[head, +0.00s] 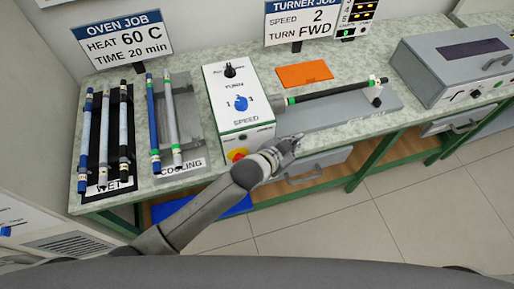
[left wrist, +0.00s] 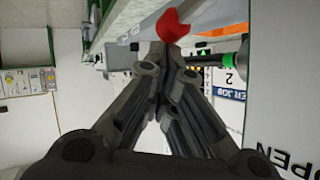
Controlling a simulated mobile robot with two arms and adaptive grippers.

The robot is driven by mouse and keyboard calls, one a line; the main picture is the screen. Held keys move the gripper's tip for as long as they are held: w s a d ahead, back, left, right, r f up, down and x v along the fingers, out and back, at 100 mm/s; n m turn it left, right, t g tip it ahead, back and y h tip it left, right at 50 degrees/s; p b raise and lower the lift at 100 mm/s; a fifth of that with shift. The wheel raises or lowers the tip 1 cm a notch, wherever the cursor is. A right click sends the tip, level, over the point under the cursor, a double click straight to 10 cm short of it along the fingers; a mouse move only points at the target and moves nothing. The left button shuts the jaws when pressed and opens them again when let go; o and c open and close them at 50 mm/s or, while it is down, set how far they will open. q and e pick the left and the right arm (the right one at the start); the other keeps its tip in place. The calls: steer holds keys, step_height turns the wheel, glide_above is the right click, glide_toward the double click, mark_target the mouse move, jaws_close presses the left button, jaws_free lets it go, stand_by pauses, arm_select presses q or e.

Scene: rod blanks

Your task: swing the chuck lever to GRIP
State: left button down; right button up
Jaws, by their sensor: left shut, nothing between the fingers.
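My left gripper (head: 291,143) is at the front edge of the bench, just right of the white turner box (head: 232,90). In the left wrist view its fingers (left wrist: 172,50) are closed together with nothing between them. A red piece (left wrist: 173,25) shows right at the fingertips; it looks like the lever's handle, but I cannot tell whether they touch. A white panel with the word OPEN (left wrist: 285,155) is at the right of that view. The lever is not clear in the head view. A dark rod with green bands (head: 335,90) lies along the turner.
A red and yellow button (head: 237,155) is on the box front, left of the gripper. Orange pad (head: 304,74) lies behind the rod. The WET rack (head: 107,185) and COOLING rack (head: 180,168) hold rods at left. A grey oven (head: 455,62) is at right.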

arm_select(q)
steer(key=f, duration=0.1)
steer(key=d+f+b, duration=0.1)
steer(key=shift+w+d+f, duration=0.15)
steer(key=shift+d+f, duration=0.1)
steer(key=shift+f, duration=0.05)
